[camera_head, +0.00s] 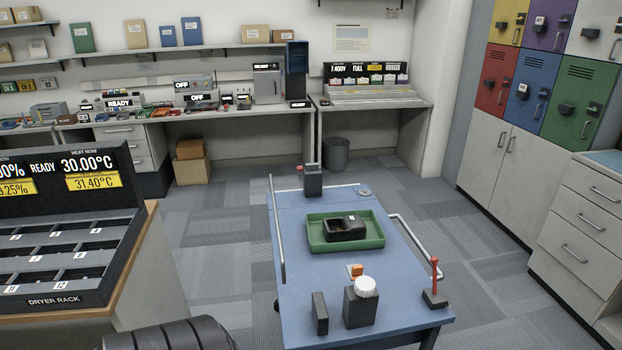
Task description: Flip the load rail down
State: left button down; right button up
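A blue-topped cart (300,260) stands on the floor ahead. A pale metal rail (277,235) runs along its left side and rises above the top. A second pale rail (410,240) runs along its right side, bent at its ends. No label shows which one is the load rail. A red upright lever (434,272) on a black base stands at the cart's near right corner. Neither of my grippers is in view.
The cart bears a green tray (315,238) with a black item, a black box with a white knob (366,288), and small blocks. A dryer rack (75,250) stands at left, drawers (578,240) at right. Carpeted floor is open around the cart.

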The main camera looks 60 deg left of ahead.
aim_at(279, 241)
jog(key=u, duration=2.05)
